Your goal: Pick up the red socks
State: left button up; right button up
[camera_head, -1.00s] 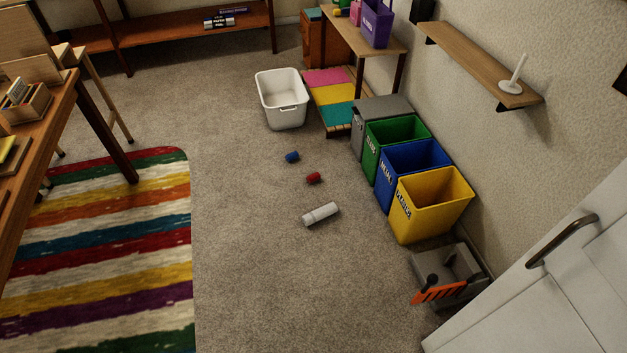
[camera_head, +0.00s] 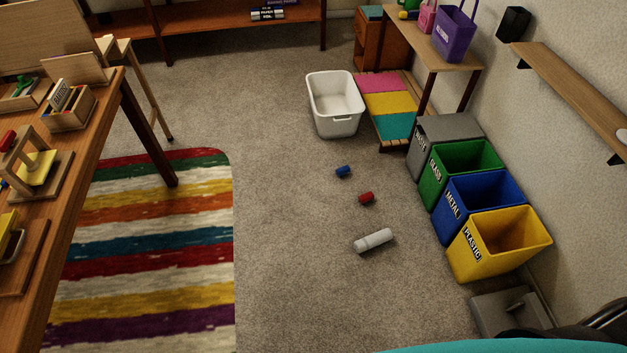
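The red socks (camera_head: 366,197) appear as a small red roll on the grey carpet, right of the middle of the head view. A similar small blue roll (camera_head: 343,171) lies just behind and left of them. A larger white roll (camera_head: 374,240) lies in front of them. The three are apart from each other. Neither of my grippers shows in the head view.
A white basket (camera_head: 334,130) stands behind the rolls. Green (camera_head: 432,197), blue (camera_head: 450,231) and yellow (camera_head: 478,269) bins line the right. A wooden table (camera_head: 62,211) stands left by a striped rug (camera_head: 150,260). Carpet around the rolls is clear.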

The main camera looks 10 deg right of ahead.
aim_at(367, 197)
jog(key=i+j+u, duration=0.2)
jog(key=i, duration=0.45)
jog(key=i+j+u, duration=0.2)
jog(key=i, duration=0.45)
jog(key=i+z, duration=0.55)
jog(key=z, duration=0.15)
jog(key=i+j+z, duration=0.15)
jog(key=z, duration=0.2)
jog(key=i, duration=0.1)
